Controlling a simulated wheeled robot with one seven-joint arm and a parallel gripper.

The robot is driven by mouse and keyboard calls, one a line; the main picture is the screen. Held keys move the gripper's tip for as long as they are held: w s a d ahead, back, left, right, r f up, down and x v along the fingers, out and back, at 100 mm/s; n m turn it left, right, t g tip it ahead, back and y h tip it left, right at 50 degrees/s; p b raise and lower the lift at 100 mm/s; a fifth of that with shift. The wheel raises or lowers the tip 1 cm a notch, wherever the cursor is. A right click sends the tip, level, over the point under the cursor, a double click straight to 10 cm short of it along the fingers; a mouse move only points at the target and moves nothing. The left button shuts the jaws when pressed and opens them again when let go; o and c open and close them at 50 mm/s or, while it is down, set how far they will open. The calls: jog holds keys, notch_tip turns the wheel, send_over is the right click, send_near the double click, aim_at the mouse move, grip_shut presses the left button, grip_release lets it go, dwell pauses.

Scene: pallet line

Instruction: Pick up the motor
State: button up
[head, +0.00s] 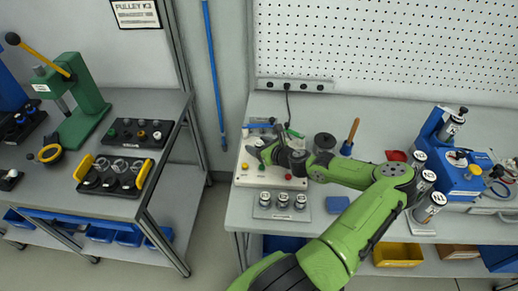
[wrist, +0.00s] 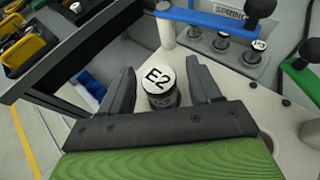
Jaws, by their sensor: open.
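The motor (wrist: 163,98), a short dark cylinder with a white round top marked E2, stands between the fingers of my gripper (wrist: 160,72) in the wrist view. The fingers are open, one on each side, with a gap visible on the left; contact on the right is hard to judge. The motor's lower part is hidden behind the gripper's dark palm. In the head view my gripper (head: 258,152) is low over the pale fixture board (head: 262,182) on the right bench, and I cannot make out the motor there.
A tray with several small cylinders (head: 282,201) lies in front of the board. A dark round spool (head: 325,141) and a blue press (head: 462,175) stand to the right. In the wrist view, a blue-handled clamp (wrist: 205,17) and a green-handled clamp (wrist: 300,72) are close by.

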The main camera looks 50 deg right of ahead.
jog(key=shift+s+r, duration=0.1)
jog(key=shift+s, duration=0.05)
jog(key=shift+c, duration=0.5)
jog(key=c, duration=1)
